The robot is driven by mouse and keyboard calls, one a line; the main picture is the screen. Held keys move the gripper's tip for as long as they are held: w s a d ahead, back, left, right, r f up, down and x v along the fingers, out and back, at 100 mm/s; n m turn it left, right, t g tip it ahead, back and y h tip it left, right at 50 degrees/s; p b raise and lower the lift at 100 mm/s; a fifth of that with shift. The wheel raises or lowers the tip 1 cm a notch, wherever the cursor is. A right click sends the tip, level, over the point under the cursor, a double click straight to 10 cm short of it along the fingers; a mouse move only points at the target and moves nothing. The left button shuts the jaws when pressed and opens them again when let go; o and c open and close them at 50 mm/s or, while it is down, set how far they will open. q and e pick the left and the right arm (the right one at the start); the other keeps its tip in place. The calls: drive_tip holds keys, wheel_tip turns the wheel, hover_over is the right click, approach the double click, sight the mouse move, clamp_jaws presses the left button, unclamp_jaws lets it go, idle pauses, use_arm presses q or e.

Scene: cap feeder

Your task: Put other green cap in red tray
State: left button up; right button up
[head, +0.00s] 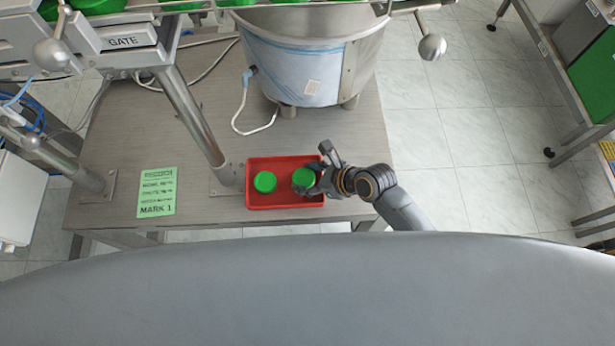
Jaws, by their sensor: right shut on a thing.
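The red tray (284,196) sits near the front edge of the table. One green cap (265,182) lies in the left part of the tray. Another green cap (303,177) is in my right gripper (314,175), over the right part of the tray. My right gripper is shut on this cap, reaching in from the right. I cannot tell whether the held cap touches the tray floor. My left gripper is not in view.
A metal drum (305,75) stands on the table (120,130) behind the tray. A metal post (195,120) stands close to the tray's left side. A green sign (157,192) lies farther left.

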drive_tip(key=shift+f, duration=0.5)
drive_tip(key=o, duration=0.7)
drive_tip(key=shift+f, duration=0.1)
drive_tip(key=v, duration=1.2)
drive_tip(key=shift+p, duration=0.4)
